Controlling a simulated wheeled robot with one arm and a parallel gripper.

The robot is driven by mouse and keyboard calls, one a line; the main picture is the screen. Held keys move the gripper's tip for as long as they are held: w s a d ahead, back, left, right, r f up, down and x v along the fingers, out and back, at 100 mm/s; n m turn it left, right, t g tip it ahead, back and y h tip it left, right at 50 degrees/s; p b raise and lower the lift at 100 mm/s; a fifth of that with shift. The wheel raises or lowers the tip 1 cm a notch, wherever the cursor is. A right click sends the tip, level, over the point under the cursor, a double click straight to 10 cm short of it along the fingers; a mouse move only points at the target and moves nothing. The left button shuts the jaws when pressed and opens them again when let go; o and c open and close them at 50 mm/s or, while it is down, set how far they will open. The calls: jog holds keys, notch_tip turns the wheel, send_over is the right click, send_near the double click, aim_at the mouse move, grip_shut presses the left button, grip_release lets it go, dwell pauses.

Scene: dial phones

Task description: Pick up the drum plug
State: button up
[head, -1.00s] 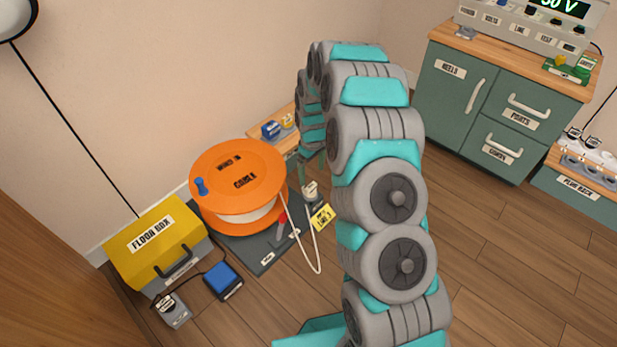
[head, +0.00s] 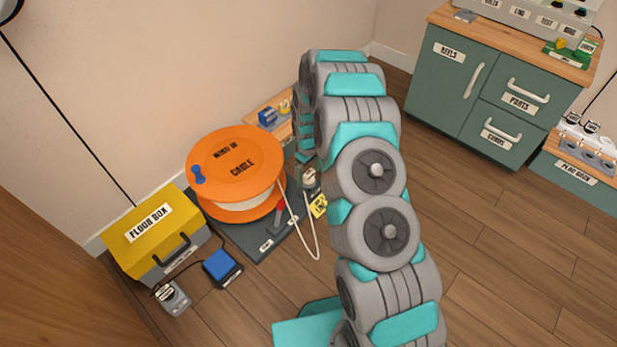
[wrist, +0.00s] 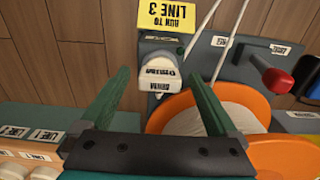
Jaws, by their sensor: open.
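The drum plug (wrist: 160,79) is a white, block-shaped plug with a dark-lettered label, seated against a dark grey holder in the wrist view. It also shows in the head view (head: 310,180), small and partly hidden by my arm. My gripper (wrist: 158,77) is open and empty. In the wrist view its two green fingers lie to the left and right of the plug, with a gap on each side. The plug's near end shows between the fingertips; I cannot tell the exact depth between them.
The orange cable drum (head: 235,160) with its white cable stands close by on a dark base. A red-handled lever (wrist: 278,80) and a yellow tag (wrist: 166,17) are near the plug. A yellow floor box (head: 150,235) and blue box (head: 222,267) stand at left.

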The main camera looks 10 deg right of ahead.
grip_shut()
dwell(0.7)
